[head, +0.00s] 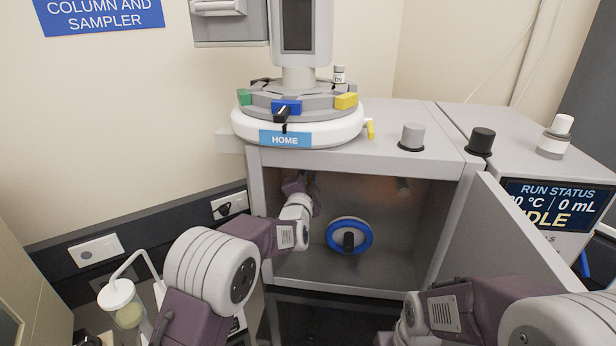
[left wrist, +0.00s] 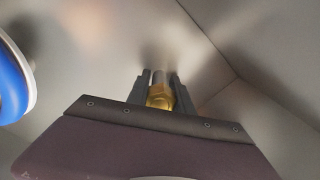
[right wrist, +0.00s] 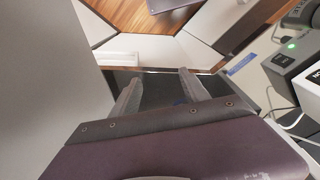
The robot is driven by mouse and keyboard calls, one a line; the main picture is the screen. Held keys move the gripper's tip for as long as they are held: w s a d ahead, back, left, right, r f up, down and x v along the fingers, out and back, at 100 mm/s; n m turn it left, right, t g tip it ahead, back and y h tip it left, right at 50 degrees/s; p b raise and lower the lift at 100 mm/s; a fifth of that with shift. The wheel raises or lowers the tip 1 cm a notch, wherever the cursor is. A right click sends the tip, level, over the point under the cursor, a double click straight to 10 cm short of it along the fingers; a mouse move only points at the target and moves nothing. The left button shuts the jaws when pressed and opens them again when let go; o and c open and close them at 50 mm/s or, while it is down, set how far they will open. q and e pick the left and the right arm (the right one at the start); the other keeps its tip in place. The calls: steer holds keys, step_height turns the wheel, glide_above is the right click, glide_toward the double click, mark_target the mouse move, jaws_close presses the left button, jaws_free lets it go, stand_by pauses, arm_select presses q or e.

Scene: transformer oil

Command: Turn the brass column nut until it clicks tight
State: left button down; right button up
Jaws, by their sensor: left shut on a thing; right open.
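The brass column nut (left wrist: 160,97) shows in the left wrist view, between the two dark fingers of my left gripper (left wrist: 159,86). The fingers are shut on it, and a thin metal piece rises beyond it. In the head view my left arm reaches into the open grey oven compartment (head: 420,215), and its gripper (head: 303,182) is up at the inner left, where the nut is hidden. My right gripper (right wrist: 154,85) is open and empty in the right wrist view. In the head view its fingers are out of sight at the bottom.
A blue-rimmed round part (head: 362,236) sits inside the compartment. The oven door (head: 505,232) stands open at the right. Above is a carousel with a HOME label (head: 285,139). The run status screen (head: 560,205) is at the right. A small bottle (head: 121,300) stands lower left.

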stand_by(0.4)
arm_select(q)
steer(key=c, duration=1.1)
jaws_free()
steer(key=s+b, duration=0.1)
steer(key=s, duration=0.2)
steer(key=s+b, duration=0.1)
steer(key=s, duration=0.2)
steer(key=s+a+b, duration=0.1)
steer(key=s, duration=0.2)
steer(key=shift+a, duration=0.1)
